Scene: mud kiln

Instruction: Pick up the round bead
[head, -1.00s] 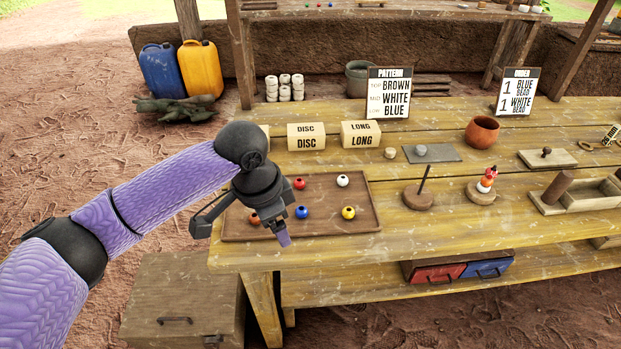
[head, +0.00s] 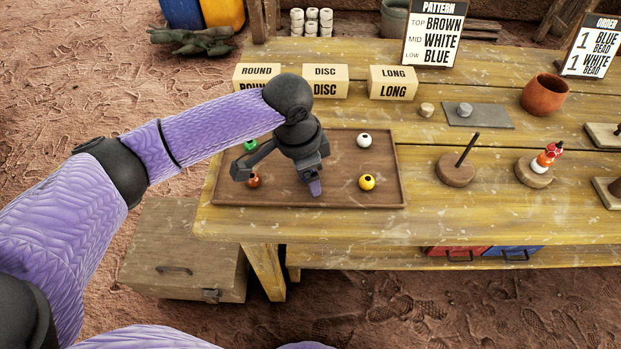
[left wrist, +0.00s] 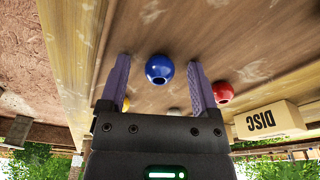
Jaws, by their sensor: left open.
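A shallow brown tray (head: 390,197) on the bench holds several round beads. The green bead (head: 250,145), orange-brown bead (head: 254,181), white bead (head: 364,140) and yellow bead (head: 367,182) show in the head view. My left gripper (head: 278,181) is open above the tray, fingers pointing down. It hides the tray's middle there. In the left wrist view the blue bead (left wrist: 159,69) lies between the two finger lines, apart from both. The red bead (left wrist: 222,92) is just beside the right finger. My right gripper is out of view.
Blocks labelled ROUND (head: 256,72), DISC (head: 325,80) and LONG (head: 392,82) stand behind the tray. To its right are a bare spindle (head: 456,170), a spindle with beads (head: 536,175) and a clay pot (head: 545,94). A pattern sign (head: 432,35) stands at the back.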

